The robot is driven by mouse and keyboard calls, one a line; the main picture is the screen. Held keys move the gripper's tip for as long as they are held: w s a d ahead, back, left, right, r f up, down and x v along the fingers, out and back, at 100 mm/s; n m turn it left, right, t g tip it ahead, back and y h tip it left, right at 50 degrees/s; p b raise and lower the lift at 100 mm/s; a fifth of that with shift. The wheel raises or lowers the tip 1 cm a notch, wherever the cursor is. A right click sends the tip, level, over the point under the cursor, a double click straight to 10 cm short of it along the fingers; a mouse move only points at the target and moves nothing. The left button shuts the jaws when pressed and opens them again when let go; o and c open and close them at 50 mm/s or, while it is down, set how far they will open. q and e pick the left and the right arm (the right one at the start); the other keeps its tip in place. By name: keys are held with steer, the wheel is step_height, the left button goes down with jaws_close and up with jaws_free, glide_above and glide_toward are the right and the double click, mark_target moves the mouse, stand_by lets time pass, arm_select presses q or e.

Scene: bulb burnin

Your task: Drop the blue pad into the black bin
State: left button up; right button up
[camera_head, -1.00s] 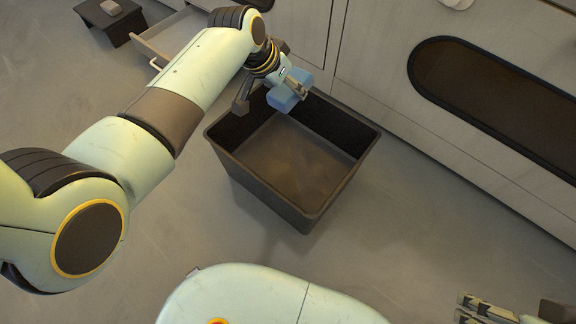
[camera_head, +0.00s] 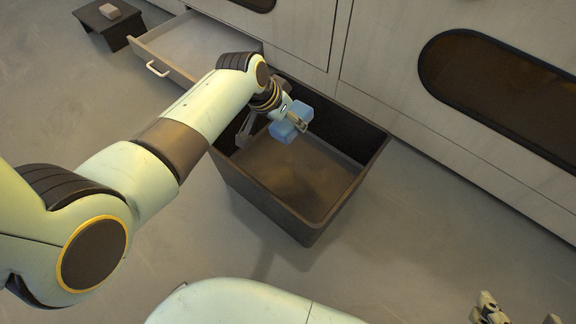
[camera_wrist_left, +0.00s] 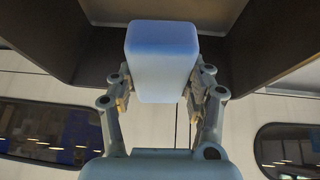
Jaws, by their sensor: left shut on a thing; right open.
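The blue pad (camera_head: 288,123) is a small light-blue block held in my left gripper (camera_head: 298,124). It also shows in the left wrist view (camera_wrist_left: 161,58), between the two fingers of the left gripper (camera_wrist_left: 160,92). The black bin (camera_head: 330,222) is a large open box on the floor in the middle of the head view. In that view the pad is over the left back part of the bin's opening. The bin's visible floor looks empty. My right gripper (camera_head: 490,310) is open at the bottom right edge, far from the bin and partly cut off.
Pale cabinets (camera_head: 400,110) with dark oval windows stand behind the bin. An open drawer (camera_head: 185,45) juts out at upper left, close to my left arm. A small dark stool (camera_head: 108,28) with a light block (camera_head: 110,11) on it stands at far left. The floor right of the bin is clear.

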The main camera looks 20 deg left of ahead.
arm_select(q)
steer(key=shift+f+b, duration=0.35)
steer(key=shift+f, duration=0.35)
arm_select(e)
steer(key=shift+s+a+f+t, duration=0.15)
steer(key=shift+s+f+t, duration=0.3)
steer(key=shift+t, duration=0.35)
steer(key=shift+r, duration=0.1)
arm_select(q)
steer(key=o, duration=1.3)
steer(key=v, duration=1.2)
